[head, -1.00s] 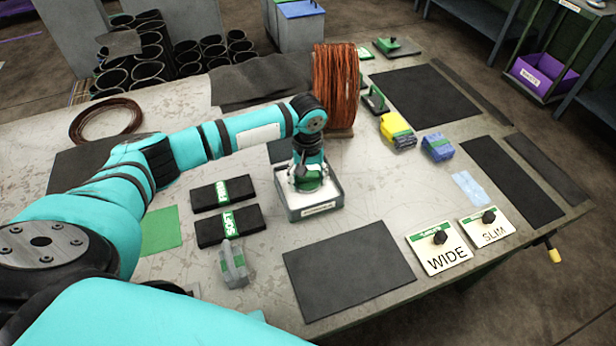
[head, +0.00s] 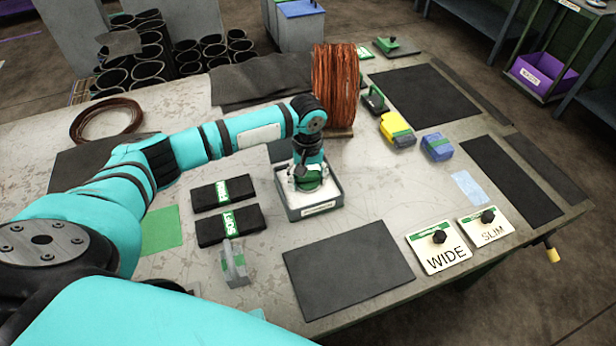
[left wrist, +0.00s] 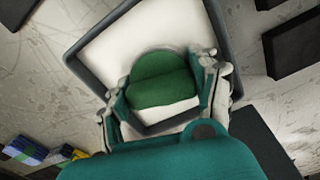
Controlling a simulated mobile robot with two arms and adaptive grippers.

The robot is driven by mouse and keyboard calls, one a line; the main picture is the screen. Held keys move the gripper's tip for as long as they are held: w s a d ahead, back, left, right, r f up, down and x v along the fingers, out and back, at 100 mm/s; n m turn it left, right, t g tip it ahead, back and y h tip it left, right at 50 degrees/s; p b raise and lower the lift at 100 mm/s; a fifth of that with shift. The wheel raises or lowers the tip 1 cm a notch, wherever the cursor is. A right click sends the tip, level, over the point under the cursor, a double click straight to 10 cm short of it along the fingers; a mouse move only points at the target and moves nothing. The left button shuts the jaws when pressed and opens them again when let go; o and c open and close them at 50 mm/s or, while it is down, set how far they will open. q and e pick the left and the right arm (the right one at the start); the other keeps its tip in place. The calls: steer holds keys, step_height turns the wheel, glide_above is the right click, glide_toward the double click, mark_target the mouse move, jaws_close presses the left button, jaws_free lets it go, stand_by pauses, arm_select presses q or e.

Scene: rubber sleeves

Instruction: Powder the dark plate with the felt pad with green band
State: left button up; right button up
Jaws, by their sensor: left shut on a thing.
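My left gripper (head: 306,178) is shut on a pad with a green upper part, the felt pad (head: 309,181). In the left wrist view its fingers (left wrist: 165,92) stand on both sides of the green pad (left wrist: 160,80), with a pale strip showing along its lower edge. The pad is inside a grey-walled square tray (head: 318,211) with a white bed; I cannot tell whether it touches the bed. A dark rectangular plate (head: 348,268) lies flat on the table in front of the tray, bare and evenly dark. My right gripper is out of view.
Two black blocks with green bands (head: 230,224) and a grey block (head: 234,262) lie left of the tray. A wire spool (head: 335,88) stands behind it. Yellow (head: 394,124) and blue (head: 437,147) blocks and the WIDE (head: 440,248) and SLIM (head: 487,228) signs are at right.

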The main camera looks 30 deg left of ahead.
mark_target(308, 174)
arm_select(q)
steer(key=shift+s+f+p, duration=0.1)
steer(key=shift+f+p, duration=0.05)
steer(key=shift+p, duration=0.25)
stand_by(1.4)
step_height(308, 174, up, 7)
steer(key=p, duration=0.9)
stand_by(0.5)
steer(key=shift+d+r, duration=0.1)
steer(key=shift+r, duration=0.1)
steer(key=s+d+r+m+b, duration=0.3)
steer(key=s+r, duration=0.2)
steer(key=s, duration=0.3)
steer(key=s+d+r+m+b, duration=0.3)
steer(key=s+r+b, duration=0.1)
steer(key=s+r, duration=0.2)
steer(key=shift+s+d+m+b, duration=0.3)
steer(key=shift+s+d, duration=0.1)
steer(key=shift+s, duration=0.45)
